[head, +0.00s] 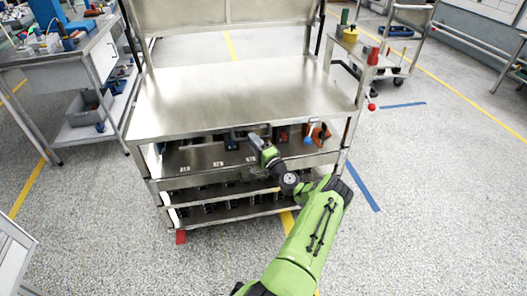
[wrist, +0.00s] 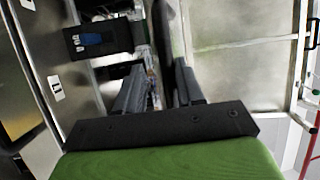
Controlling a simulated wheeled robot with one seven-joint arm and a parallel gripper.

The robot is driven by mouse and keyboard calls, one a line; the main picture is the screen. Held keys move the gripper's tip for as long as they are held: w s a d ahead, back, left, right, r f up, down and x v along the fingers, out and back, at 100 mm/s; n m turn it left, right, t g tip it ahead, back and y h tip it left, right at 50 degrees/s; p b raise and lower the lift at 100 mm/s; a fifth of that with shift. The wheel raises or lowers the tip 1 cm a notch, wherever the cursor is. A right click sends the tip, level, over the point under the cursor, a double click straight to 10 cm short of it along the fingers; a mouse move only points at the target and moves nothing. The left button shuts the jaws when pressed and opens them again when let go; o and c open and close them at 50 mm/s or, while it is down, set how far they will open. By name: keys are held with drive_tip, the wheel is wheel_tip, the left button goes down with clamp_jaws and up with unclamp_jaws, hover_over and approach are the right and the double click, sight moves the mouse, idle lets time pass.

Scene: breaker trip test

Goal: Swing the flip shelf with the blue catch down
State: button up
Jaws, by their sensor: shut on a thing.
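A steel workbench trolley (head: 245,95) stands in front of me in the head view. A blue ball knob (head: 308,140) shows under its top at the front right. I cannot tell whether it is the blue catch, and no flip shelf is clearly recognisable. My gripper (head: 255,140) reaches under the front edge of the top, left of the blue knob and apart from it. In the wrist view my gripper (wrist: 157,85) is shut on a dark bar-like part (wrist: 167,35). The grip itself is partly hidden by the fingers.
A dark box with a blue label (wrist: 92,39) is left of the fingers in the wrist view. A red ball knob (head: 371,106) is at the trolley's right. A lower shelf (head: 240,208) lies below my gripper.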

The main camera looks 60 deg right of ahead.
drive_tip(key=p+v, duration=0.3)
drive_tip(key=v, duration=1.1)
drive_tip(key=shift+s, duration=0.25)
drive_tip(key=shift+a, duration=0.1)
